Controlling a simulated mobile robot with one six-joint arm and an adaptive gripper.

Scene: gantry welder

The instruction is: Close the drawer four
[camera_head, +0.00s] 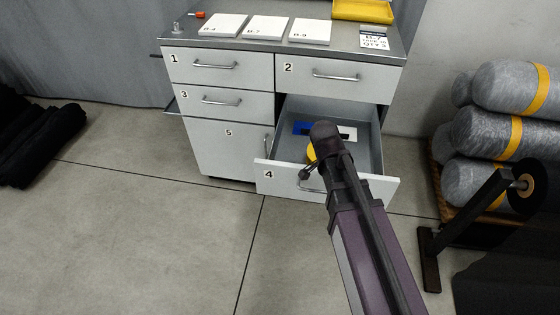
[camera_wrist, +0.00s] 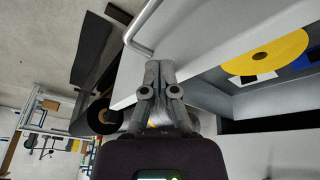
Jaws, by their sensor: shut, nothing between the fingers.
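Drawer four (camera_head: 380,189) of the grey cabinet stands pulled well out, and its inside shows. Its front bears the label 4, and its bar handle (camera_head: 308,185) is partly hidden by my arm. In the wrist view the handle (camera_wrist: 138,38) is just beyond my fingertips, with the pale drawer front (camera_wrist: 205,35) beside them. My gripper (camera_head: 305,174) is at the drawer front near the handle. Its fingers (camera_wrist: 159,66) are shut and empty. I cannot tell whether they touch the front. A yellow disc (camera_wrist: 270,55) and a blue item (camera_head: 302,128) lie in the drawer.
Drawers one (camera_head: 190,65), two (camera_head: 372,77) and three (camera_head: 190,100) and door five (camera_head: 215,145) are closed. Cards (camera_head: 265,27) and a yellow bin (camera_head: 362,11) sit on top. Strapped cylinders (camera_head: 490,135) and a black stand (camera_head: 430,260) are at right.

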